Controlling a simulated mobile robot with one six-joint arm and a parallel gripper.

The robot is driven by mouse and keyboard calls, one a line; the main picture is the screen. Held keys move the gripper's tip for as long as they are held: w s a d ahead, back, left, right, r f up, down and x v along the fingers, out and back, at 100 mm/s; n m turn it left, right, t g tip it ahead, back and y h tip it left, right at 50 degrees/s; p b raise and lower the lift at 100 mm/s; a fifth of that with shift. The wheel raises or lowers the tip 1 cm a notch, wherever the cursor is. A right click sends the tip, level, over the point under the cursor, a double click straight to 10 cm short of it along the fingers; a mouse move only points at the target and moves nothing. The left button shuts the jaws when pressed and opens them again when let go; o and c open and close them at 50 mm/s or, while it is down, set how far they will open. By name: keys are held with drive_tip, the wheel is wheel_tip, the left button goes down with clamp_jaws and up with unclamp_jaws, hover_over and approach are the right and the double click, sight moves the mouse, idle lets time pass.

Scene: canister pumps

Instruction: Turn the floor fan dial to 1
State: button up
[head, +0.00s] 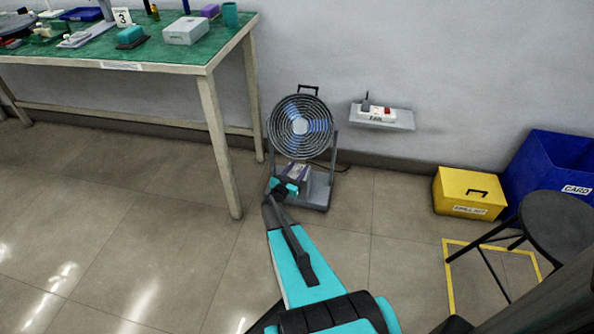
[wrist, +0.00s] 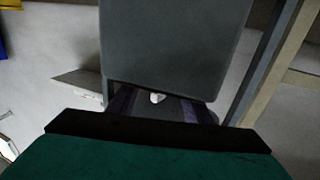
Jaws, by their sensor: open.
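The floor fan (head: 300,127) stands on the floor against the wall, with a round grille and a grey base (head: 318,190). A small control panel (head: 297,172) with a pale and purple face sits low at the front, partly covered by my gripper (head: 288,187). My gripper is open and close in front of the panel; I cannot tell whether it touches. In the wrist view, a grey surface (wrist: 175,50) that looks like the fan base fills the top. Below it a small white piece (wrist: 157,98), perhaps the dial, shows. The dial's number marks cannot be read.
A green-topped workbench (head: 150,55) stands to the left, its leg (head: 220,150) near the fan. A small wall shelf (head: 395,120) holds a labelled device. A yellow box (head: 468,192), blue bin (head: 545,165) and black stool (head: 565,225) are right. Floor left of my arm is clear.

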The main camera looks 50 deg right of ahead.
drive_tip(key=shift+a, duration=0.1)
drive_tip(key=p+v, duration=0.2)
drive_tip(key=v, duration=1.1)
drive_tip(key=shift+a+p, duration=0.3)
drive_tip(key=shift+p, duration=0.1)
drive_tip(key=shift+c, duration=0.3)
